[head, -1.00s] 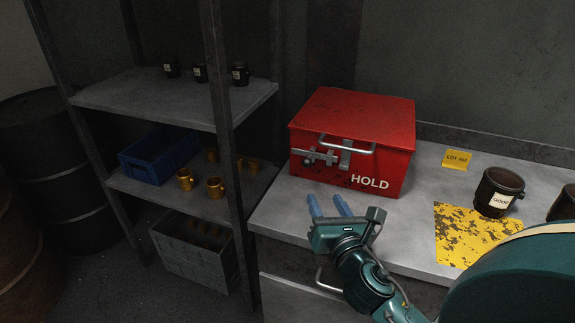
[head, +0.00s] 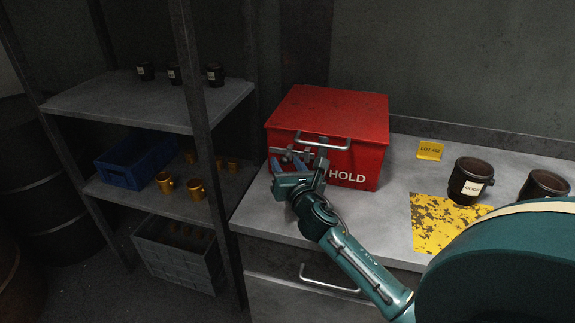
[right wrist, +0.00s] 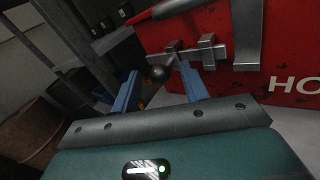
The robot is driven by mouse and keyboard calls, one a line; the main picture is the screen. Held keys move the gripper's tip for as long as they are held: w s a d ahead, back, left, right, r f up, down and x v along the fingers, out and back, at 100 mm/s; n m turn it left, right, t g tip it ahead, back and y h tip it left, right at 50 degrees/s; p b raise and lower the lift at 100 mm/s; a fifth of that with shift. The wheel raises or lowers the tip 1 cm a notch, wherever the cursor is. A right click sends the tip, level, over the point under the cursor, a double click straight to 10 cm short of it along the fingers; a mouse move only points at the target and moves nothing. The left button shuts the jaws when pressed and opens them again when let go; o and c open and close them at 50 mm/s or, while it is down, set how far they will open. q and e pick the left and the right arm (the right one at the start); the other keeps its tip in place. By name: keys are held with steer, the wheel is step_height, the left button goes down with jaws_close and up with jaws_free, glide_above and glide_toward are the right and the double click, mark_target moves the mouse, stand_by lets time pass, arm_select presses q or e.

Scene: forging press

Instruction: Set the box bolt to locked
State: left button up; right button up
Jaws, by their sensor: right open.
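The red box (head: 330,118) marked HOLD stands on the grey bench with its lid down. Its grey sliding bolt (head: 292,153) is on the front face, below the lid handle. My right gripper (head: 287,168) is open in front of the bolt. In the right wrist view the bolt's round dark knob (right wrist: 159,73) shows between and just beyond the blue fingertips of my right gripper (right wrist: 160,88); I cannot tell whether they touch it. The bolt's bar runs through brackets (right wrist: 205,52) to the right of the knob. My left gripper is out of view.
A yellow LOT 452 card (head: 430,150), dark labelled mugs (head: 470,180) and a worn yellow patch (head: 440,222) are on the bench to the right. A shelf (head: 150,102) with mugs and a blue bin (head: 137,160) stands left. A drawer handle (head: 328,279) sticks out below.

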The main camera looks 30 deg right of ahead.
steer(key=shift+c, duration=0.6)
jaws_close()
